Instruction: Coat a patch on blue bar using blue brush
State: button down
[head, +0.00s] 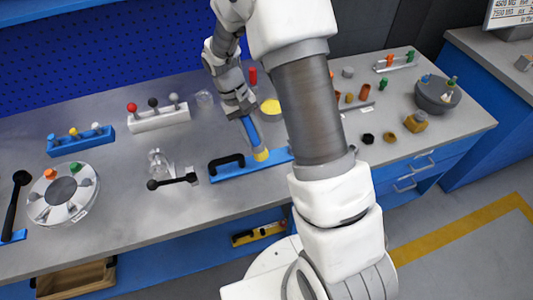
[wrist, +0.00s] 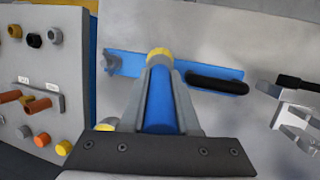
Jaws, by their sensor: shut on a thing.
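My gripper (head: 242,110) is shut on the blue brush (head: 250,131), which also shows between the fingers in the wrist view (wrist: 159,106). The brush points down and its yellow tip (head: 261,155) is over the middle of the blue bar (head: 243,171). In the wrist view the yellow tip (wrist: 158,54) overlaps the bar (wrist: 120,62); I cannot tell whether it touches. The bar lies flat near the bench's front edge. A black handle (head: 226,161) stands on its left part, beside the brush. My arm hides the area by the bar's right end in the head view.
A clamp with a black lever (head: 172,182) stands just left of the bar. A yellow disc (head: 270,106) lies behind the brush. Racks with coloured knobs (head: 158,119) stand at the back left. Small parts, including a grey bowl (head: 437,94), are on the right.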

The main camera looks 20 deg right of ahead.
jog(key=d+r+t+h+b, duration=0.1)
jog(key=d+r+t+b, duration=0.15)
jog(key=d+r, duration=0.45)
jog(key=shift+t, duration=0.35)
jog(key=f+b, duration=0.1)
jog(key=f, duration=0.1)
jog(key=a+f+b, duration=0.1)
jog(key=f, duration=0.1)
jog(key=shift+w+b, duration=0.1)
jog(key=shift+b, duration=0.25)
jog(key=shift+n, duration=0.3)
